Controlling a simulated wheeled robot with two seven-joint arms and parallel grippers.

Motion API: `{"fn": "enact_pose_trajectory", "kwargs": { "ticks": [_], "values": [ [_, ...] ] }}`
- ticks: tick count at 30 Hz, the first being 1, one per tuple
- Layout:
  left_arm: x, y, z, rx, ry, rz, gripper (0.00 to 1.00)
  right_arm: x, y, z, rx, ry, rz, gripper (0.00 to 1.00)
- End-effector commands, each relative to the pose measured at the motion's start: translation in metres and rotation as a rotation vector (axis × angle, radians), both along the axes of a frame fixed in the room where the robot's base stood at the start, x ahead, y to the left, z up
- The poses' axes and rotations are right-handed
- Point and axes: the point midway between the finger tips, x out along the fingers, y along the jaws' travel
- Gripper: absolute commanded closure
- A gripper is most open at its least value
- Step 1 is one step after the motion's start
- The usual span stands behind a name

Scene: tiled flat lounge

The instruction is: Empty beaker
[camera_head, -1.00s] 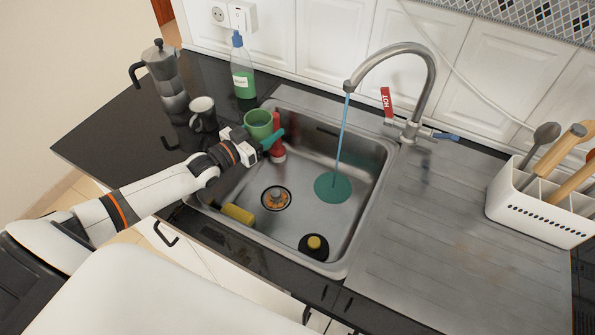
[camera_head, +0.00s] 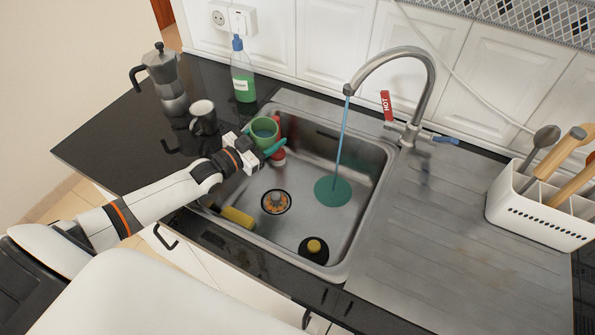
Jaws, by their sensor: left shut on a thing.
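The green beaker (camera_head: 264,128) is held over the left back corner of the sink (camera_head: 352,235). Its mouth is tilted partly toward me, and a bluish-grey patch, perhaps liquid, shows inside. My left gripper (camera_head: 262,152) is shut on the beaker from the near side; a teal piece shows beside the jaws. The tap (camera_head: 420,75) runs a thin blue stream into the sink, ending at a round teal patch (camera_head: 333,191) on its floor. My right gripper is not in view.
A red object (camera_head: 278,156) stands close by the beaker.

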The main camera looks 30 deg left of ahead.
Motion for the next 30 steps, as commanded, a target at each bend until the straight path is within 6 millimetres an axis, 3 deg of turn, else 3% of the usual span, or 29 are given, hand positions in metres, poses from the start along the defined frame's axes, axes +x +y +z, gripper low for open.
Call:
{"fn": "enact_pose_trajectory", "kwargs": {
  "ticks": [18, 30],
  "values": [
    [-0.004, -0.020, -0.015, 0.300, -0.068, 0.000, 0.65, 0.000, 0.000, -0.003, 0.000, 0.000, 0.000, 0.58],
    [-0.005, -0.025, -0.018, 0.361, -0.081, 0.000, 0.65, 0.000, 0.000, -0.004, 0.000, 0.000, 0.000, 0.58]
  ]
}}
